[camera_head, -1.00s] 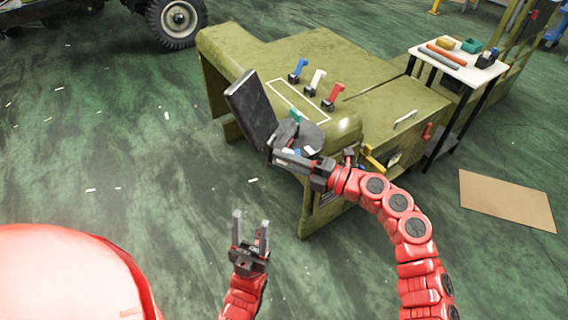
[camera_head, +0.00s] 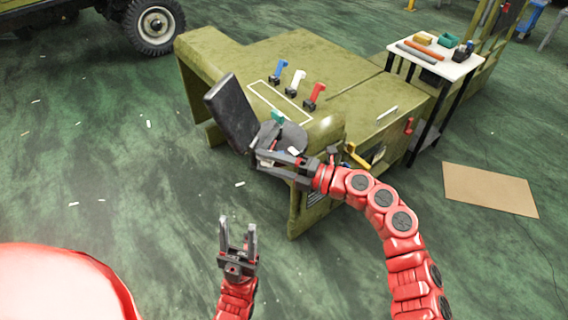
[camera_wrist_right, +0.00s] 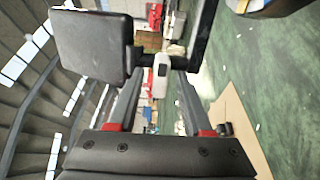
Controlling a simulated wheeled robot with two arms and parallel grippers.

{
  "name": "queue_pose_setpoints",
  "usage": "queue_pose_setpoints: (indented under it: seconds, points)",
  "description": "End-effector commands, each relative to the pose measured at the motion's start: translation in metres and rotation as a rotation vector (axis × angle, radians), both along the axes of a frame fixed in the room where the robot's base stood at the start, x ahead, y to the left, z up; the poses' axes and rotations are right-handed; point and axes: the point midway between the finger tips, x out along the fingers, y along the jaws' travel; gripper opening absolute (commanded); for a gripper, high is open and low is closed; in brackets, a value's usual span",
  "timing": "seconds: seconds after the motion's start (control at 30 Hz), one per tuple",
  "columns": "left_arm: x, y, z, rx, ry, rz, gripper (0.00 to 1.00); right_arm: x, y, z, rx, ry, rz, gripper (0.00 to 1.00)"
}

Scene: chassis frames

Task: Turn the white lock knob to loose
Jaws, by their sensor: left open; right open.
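A small white knob (camera_wrist_right: 162,66) shows in the right wrist view, between the fingertips of my right gripper (camera_wrist_right: 160,78). The fingers are apart, one on each side of it; I cannot tell whether either touches it. In the head view my right gripper (camera_head: 262,161) reaches in at the front of the olive chassis (camera_head: 338,55), just below a dark round disc (camera_head: 284,134). A small white piece (camera_head: 265,163) shows at its tips, partly hidden by the fingers. My left gripper (camera_head: 238,236) is open and empty, pointing up above the floor.
A dark flat panel (camera_head: 231,112) stands tilted beside the disc. Blue (camera_head: 280,69), white (camera_head: 297,79) and red (camera_head: 315,95) levers rise from the chassis top. A yellow handle (camera_head: 358,156) is near my right wrist. A side table (camera_head: 455,68) stands at right.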

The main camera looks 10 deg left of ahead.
Motion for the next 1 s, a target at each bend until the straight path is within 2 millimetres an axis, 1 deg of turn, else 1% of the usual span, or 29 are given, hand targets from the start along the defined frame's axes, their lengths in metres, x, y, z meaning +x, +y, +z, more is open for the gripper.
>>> queue_pose_setpoints:
  seconds: [0.07, 0.17, 0.27, 0.37, 0.6, 0.7, 0.83, 0.9, 1.0]
  points:
    - [0.000, 0.000, 0.000, 0.000, 0.000, 0.000, 0.53, 0.000, 0.000, 0.000, 0.000, 0.000, 0.000, 0.50]
    - [0.000, 0.000, -0.001, 0.000, 0.000, 0.000, 0.53, 0.000, -0.006, 0.000, -0.001, 0.000, -0.001, 0.50]
    - [0.000, 0.000, -0.002, 0.000, 0.000, 0.000, 0.53, -0.002, -0.020, -0.001, -0.001, -0.002, -0.001, 0.50]
    - [0.000, 0.000, -0.005, 0.000, 0.000, 0.000, 0.53, -0.005, -0.042, -0.001, -0.002, -0.003, -0.002, 0.50]
    - [0.000, 0.000, -0.010, 0.000, 0.000, 0.000, 0.53, -0.013, -0.108, -0.003, -0.003, 0.000, -0.008, 0.50]
    - [0.000, 0.000, -0.012, 0.000, 0.000, 0.000, 0.53, -0.016, -0.132, -0.002, -0.002, 0.001, -0.006, 0.50]
    - [0.000, 0.000, -0.013, 0.000, 0.000, 0.000, 0.53, -0.019, -0.154, -0.001, 0.000, 0.000, -0.006, 0.50]
    - [0.000, 0.000, -0.014, 0.000, 0.000, 0.000, 0.53, -0.021, -0.163, -0.001, -0.001, -0.001, -0.003, 0.50]
    - [0.000, 0.000, -0.015, 0.000, 0.000, 0.000, 0.53, -0.023, -0.170, -0.001, -0.002, -0.001, -0.001, 0.50]
